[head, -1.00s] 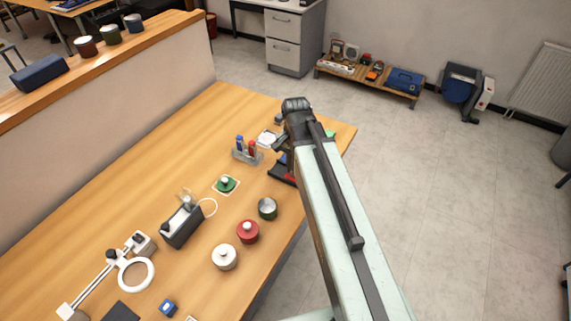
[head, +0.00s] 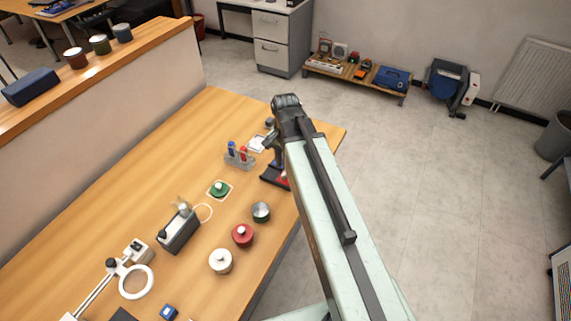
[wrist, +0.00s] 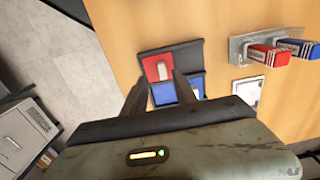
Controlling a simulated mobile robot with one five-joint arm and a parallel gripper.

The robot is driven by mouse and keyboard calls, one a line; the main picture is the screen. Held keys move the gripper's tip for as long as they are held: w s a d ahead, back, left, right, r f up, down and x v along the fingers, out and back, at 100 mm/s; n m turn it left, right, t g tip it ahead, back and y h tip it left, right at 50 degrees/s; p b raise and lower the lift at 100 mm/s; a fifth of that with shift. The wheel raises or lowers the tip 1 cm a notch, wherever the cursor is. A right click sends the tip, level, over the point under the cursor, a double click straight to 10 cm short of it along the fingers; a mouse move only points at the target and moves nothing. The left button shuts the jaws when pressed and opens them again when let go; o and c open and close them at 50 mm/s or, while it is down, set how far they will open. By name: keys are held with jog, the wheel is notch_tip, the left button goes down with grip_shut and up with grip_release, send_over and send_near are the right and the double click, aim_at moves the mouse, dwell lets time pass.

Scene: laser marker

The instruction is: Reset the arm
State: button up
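My arm reaches out over the wooden table (head: 150,140) in the head view, with my gripper (head: 268,146) bent down near the table's right edge. In the wrist view my gripper (wrist: 159,82) has its two fingers apart, with nothing visible held between them. Below the fingers lies a dark tray (wrist: 190,53) with a red section (wrist: 152,66) and blue sections (wrist: 163,94). A small pale piece lies on the red section. The tray also shows under my gripper in the head view (head: 269,180), partly hidden by the arm.
A clear rack (head: 240,161) with blue and red items stands left of my gripper. Green (head: 219,189), red (head: 242,236) and white (head: 220,261) knobbed round pieces and a metal-topped pot (head: 261,212) stand nearer.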

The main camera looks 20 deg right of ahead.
notch_tip(320, 180, up, 4)
jog(key=p, duration=0.2)
jog(key=shift+r+p, duration=0.1)
jog(key=shift+p, duration=0.25)
jog(key=shift+a+f+b, duration=0.25)
jog(key=shift+f+b, duration=0.05)
jog(key=shift+f, duration=0.05)
jog(key=shift+s+a+f+n+b, duration=0.2)
jog(key=shift+s+a+n, duration=0.45)
jog(key=shift+n, duration=0.85)
jog(key=shift+s+a+f+n+b, duration=0.15)
jog(key=shift+s+a+n, duration=0.4)
jog(key=shift+n, duration=0.95)
jog(key=shift+s+a+f+n+b, duration=0.2)
jog(key=shift+s+a+n, duration=0.2)
jog(key=shift+s+n, duration=0.8)
jog(key=shift+w+n, duration=0.3)
jog(key=shift+w, duration=0.05)
